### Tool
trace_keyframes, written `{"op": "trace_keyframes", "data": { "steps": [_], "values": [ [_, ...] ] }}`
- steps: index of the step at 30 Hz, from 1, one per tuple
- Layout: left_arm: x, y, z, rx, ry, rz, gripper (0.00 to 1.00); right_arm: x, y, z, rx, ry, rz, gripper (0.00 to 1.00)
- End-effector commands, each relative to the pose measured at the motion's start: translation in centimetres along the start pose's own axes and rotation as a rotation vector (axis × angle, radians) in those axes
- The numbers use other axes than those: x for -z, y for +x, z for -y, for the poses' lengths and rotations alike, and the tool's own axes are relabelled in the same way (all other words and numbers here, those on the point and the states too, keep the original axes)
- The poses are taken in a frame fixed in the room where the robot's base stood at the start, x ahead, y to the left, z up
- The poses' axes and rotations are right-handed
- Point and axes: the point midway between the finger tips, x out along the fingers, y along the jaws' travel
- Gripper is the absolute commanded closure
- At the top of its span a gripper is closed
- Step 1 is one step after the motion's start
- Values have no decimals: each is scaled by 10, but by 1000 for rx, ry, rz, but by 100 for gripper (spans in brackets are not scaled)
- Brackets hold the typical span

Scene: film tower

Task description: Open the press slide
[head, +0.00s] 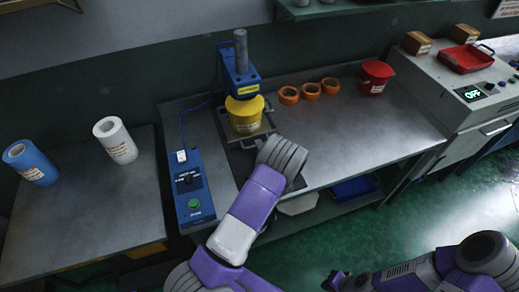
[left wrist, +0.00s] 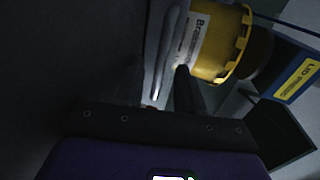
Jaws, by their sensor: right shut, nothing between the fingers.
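The blue lid press (head: 240,80) stands at the back of the middle bench. A yellow bucket (head: 245,116) sits on the press slide (head: 265,130) in front of the press column, below the head; it also shows in the left wrist view (left wrist: 222,42). My left arm reaches over the front of the slide, and its wrist hides the left gripper in the head view. In the left wrist view, the left gripper (left wrist: 160,80) has its dark fingers apart, with the metal slide handle (left wrist: 167,50) between them. My right gripper (head: 338,281) is shut and empty, low over the floor.
A blue control box (head: 190,190) lies left of the slide. Orange rings (head: 310,90) and a red bucket (head: 375,77) stand to the right. White (head: 115,140) and blue (head: 30,163) rolls are on the left table. The bench's right front is clear.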

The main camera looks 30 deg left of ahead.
Motion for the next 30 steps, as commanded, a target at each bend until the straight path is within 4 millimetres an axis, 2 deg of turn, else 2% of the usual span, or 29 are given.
{"op": "trace_keyframes", "data": {
  "steps": [8,16,26,30],
  "values": [
    [0,3,0,-1,1,0,62,0,0,0,0,0,0,100],
    [0,3,0,-1,0,0,100,0,0,0,0,0,0,100],
    [0,2,0,-1,0,0,100,0,0,0,0,0,0,100],
    [6,-4,-2,-1,2,-10,100,0,1,-1,0,0,0,100]
  ]
}}
